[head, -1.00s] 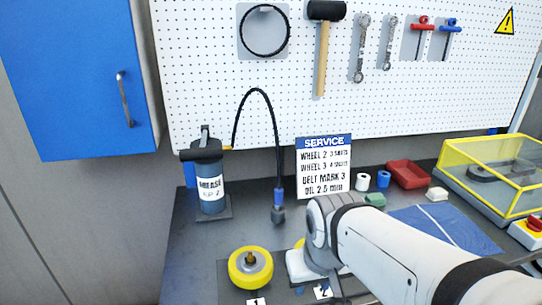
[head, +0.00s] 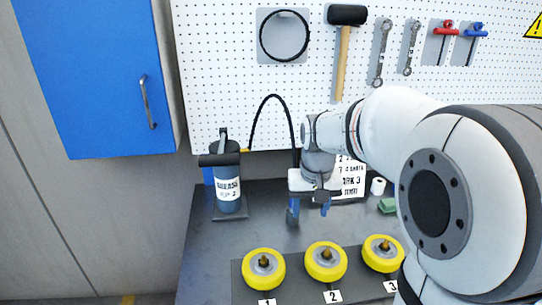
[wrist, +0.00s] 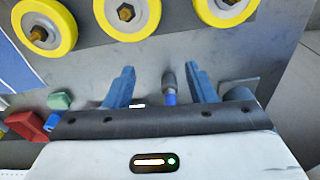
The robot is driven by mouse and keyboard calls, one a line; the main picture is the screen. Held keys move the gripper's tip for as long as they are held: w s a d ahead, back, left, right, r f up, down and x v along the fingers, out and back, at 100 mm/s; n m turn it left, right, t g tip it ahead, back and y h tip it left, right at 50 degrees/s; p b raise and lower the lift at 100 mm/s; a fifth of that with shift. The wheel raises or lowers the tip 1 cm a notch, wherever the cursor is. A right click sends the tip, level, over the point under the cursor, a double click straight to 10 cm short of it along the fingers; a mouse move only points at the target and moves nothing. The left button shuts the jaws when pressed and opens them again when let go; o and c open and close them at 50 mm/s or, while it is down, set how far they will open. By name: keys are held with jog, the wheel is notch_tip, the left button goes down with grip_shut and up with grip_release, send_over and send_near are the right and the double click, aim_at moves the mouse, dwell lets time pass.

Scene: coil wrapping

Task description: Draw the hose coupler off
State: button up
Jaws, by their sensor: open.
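The hose coupler (wrist: 168,80) is a small grey cylinder with a blue sleeve (wrist: 170,98) at the end of the black hose (head: 271,97). In the wrist view it appears between my gripper's fingers, nearer the right one, with no visible contact. My gripper (head: 308,213) is open, its two blue fingers (wrist: 160,75) pointing down over the bench behind the wheels. In the head view the gripper covers the hose's lower end, so I cannot clearly make out the coupler there. The hose arches from the grease pump (head: 229,188), at left on the bench.
Yellow wheels with brass-coloured centre fittings stand on a dark mat: wheel 1 (head: 263,268), wheel 2 (head: 325,261) and wheel 3 (head: 383,253). The service sign (head: 350,180) is partly hidden behind my gripper. A green block (head: 387,206) lies right. Bare bench lies left of the gripper.

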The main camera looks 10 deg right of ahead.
jog(key=shift+m+g, duration=0.5)
jog(key=shift+g, duration=0.2)
jog(key=w+f+p, duration=0.1)
jog(key=w, duration=0.4)
jog(key=w+f+p, duration=0.1)
jog(key=w, duration=0.5)
jog(key=w+f+p, duration=0.1)
jog(key=w, duration=0.4)
jog(key=shift+w+a+f, duration=0.15)
jog(key=shift+f, duration=0.25)
jog(key=shift+w+f+p, duration=0.2)
jog(key=shift+f+p, duration=0.15)
jog(key=shift+f, duration=0.2)
jog(key=shift+f+p, duration=0.65)
jog(key=shift+f, duration=2.85)
jog(key=shift+c, duration=0.5)
jog(key=c, duration=1)
grip_shut()
jog(key=shift+r, duration=0.1)
